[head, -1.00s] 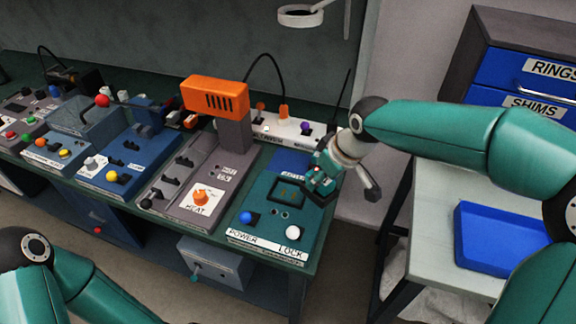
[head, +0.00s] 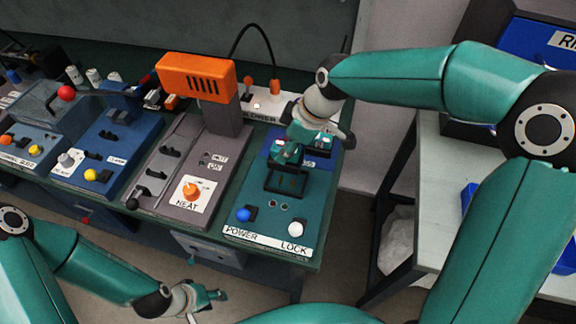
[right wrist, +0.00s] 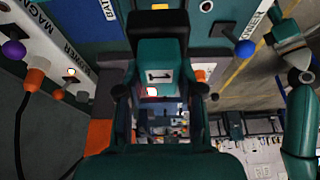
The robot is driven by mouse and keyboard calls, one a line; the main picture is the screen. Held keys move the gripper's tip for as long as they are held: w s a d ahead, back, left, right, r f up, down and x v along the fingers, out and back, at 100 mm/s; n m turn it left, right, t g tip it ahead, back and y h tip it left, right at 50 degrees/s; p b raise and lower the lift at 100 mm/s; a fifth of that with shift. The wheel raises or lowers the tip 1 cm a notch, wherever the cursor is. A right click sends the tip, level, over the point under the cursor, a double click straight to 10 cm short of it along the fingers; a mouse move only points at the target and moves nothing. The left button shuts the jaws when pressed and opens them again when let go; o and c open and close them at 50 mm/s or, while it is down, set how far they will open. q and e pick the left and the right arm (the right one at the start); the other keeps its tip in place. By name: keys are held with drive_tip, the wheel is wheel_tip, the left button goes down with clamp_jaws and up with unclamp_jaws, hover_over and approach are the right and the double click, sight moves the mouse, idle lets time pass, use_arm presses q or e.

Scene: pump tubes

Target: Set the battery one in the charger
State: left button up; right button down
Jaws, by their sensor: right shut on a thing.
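Battery one (right wrist: 157,62), a teal block marked "1", is held between the fingers of my right gripper (right wrist: 160,92) in the right wrist view. In the head view my right gripper (head: 288,155) is just above the back edge of the dark rectangular socket frame on the teal charger (head: 262,205). The gripper largely hides the battery there, and I cannot tell whether it touches the socket. The charger has a blue POWER knob (head: 243,214) and a white LOCK knob (head: 295,229). My left gripper (head: 212,296) is low in front of the bench, away from the charger; its jaw state is unclear.
A grey HEAT unit (head: 191,190) with an orange head (head: 200,77) stands left of the charger. A white strip with an orange plug (head: 275,87) and cable lies behind. A pale table (head: 440,200) stands to the right, across a gap.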

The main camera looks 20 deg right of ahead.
sight(300, 154)
wheel_tip(300, 154, down, 8)
drive_tip(key=shift+s+r, duration=0.1)
idle(0.4)
drive_tip(key=c, duration=0.7)
unclamp_jaws()
drive_tip(key=v, duration=1.2)
drive_tip(key=shift+r, duration=0.1)
